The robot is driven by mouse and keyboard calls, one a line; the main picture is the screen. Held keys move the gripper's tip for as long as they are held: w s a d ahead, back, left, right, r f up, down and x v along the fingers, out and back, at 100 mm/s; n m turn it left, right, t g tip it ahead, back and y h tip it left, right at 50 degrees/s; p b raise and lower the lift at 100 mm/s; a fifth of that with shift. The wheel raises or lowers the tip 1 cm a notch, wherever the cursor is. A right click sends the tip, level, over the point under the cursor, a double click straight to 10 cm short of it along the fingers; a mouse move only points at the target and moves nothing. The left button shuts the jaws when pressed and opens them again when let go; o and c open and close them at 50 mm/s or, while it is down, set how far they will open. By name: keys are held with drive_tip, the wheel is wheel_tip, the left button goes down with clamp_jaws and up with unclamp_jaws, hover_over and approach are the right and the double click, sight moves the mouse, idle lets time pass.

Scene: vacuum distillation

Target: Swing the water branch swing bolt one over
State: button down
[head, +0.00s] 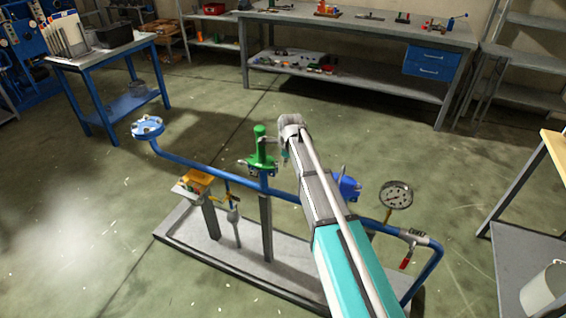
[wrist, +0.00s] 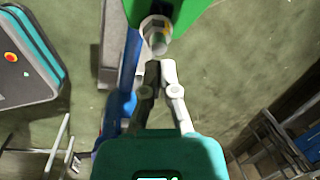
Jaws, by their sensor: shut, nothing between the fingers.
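A green fitting (head: 262,152) stands upright on the blue pipe (head: 225,170). In the wrist view its green body (wrist: 190,12) is at the top. A pale metal bolt with a nut-like end (wrist: 155,30) sticks out from it, probably the swing bolt; I cannot tell if it is number one. My gripper (wrist: 160,66) is shut and empty, its fingertips close below the bolt end. I cannot tell whether they touch it. In the head view my gripper (head: 285,156) hangs just right of the green fitting, small and partly hidden by my arm.
The pipe rig stands on a grey base plate (head: 190,245). A workbench (head: 360,29) stands behind. The floor between is clear.

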wheel_tip(320, 180, up, 9)
drive_tip(key=d+p, duration=0.1)
drive_tip(key=p, duration=0.8)
drive_tip(key=shift+s+d, duration=0.35)
drive_tip(key=shift+s, duration=0.1)
idle(0.3)
drive_tip(key=d+f+y+b, duration=0.4)
drive_tip(key=d+y+b, duration=0.6)
drive_tip(key=b, duration=0.3)
drive_tip(key=shift+d+f+n+g+y, duration=0.3)
drive_tip(key=shift+f+n+g+y, duration=0.1)
